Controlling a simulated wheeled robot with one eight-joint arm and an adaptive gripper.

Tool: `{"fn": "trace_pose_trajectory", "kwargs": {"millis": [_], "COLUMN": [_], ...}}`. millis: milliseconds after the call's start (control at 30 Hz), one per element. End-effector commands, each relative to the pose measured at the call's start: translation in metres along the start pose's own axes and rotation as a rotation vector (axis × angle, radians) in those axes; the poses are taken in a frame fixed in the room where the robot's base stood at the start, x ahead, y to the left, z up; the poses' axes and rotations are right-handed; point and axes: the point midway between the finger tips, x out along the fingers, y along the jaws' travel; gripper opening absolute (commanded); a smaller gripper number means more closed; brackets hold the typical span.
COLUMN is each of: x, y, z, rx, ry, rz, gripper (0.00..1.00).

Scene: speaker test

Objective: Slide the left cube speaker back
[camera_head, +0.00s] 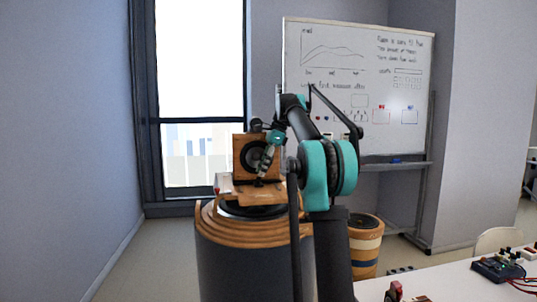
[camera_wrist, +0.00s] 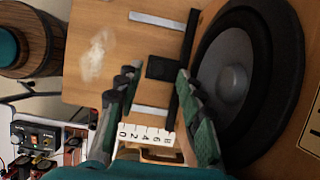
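A wooden cube speaker (camera_head: 246,144) with a round dark cone stands on a wooden board (camera_head: 228,189) atop a round stand. Only one cube speaker is seen. In the wrist view, its cone (camera_wrist: 232,75) fills the right side, and the board (camera_wrist: 95,58) shows with two pale strips, a black bar and a black block. My gripper (camera_head: 266,160) is in front of the speaker and covers part of its face. In the wrist view, my gripper's fingers (camera_wrist: 160,98) are apart with nothing between them, the right one close to the cone. Whether it touches the speaker cannot be told.
A numbered scale (camera_wrist: 146,135) lies by the fingers. The dark stand (camera_head: 245,255) has wooden rings. A banded barrel (camera_head: 364,246) stands to its right. A white table (camera_head: 450,284) with electronics is at lower right. A whiteboard (camera_head: 350,75) stands behind.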

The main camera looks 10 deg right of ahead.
Motion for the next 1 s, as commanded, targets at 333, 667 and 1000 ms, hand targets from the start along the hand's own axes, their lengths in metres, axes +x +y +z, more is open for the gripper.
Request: {"fn": "trace_pose_trajectory", "kwargs": {"millis": [333, 667, 1000], "x": [-0.06, -0.086, -0.089], "y": [-0.001, -0.001, 0.0], "z": [0.0, 0.0, 0.0], "rx": [0.001, 0.0, 0.0], "ry": [0.0, -0.001, -0.001], "rz": [-0.003, -0.003, -0.002], "gripper": [0.38, 0.38, 0.38]}}
